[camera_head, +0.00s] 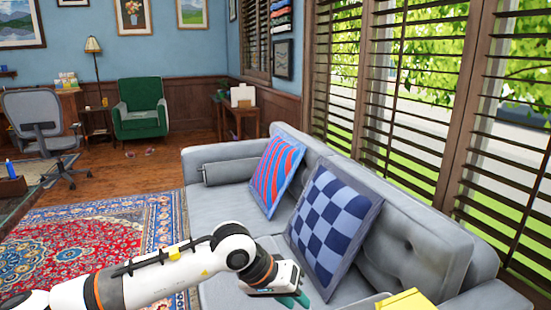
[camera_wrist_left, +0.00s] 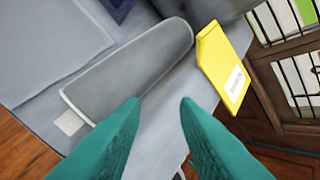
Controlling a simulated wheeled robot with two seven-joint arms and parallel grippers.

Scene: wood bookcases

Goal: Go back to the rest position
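My left arm comes in from the left in the head view, and its gripper (camera_head: 292,300) is over the front of the grey sofa (camera_head: 225,208). Its teal fingers are cut by the picture's lower edge there. In the left wrist view the two fingers (camera_wrist_left: 161,101) stand apart with nothing between them. A yellow object (camera_wrist_left: 222,68) with a white label lies on the sofa's arm end, beyond the fingers and apart from them. It also shows at the bottom of the head view (camera_head: 405,300). My right gripper is not in view.
A red striped pillow (camera_head: 276,176) and a blue checkered pillow (camera_head: 333,217) lean on the sofa back. A grey bolster (camera_wrist_left: 135,70) lies near the fingers. Slatted blinds (camera_head: 400,120) line the right. A patterned rug (camera_head: 90,235) covers open floor. A green armchair (camera_head: 141,112) stands far back.

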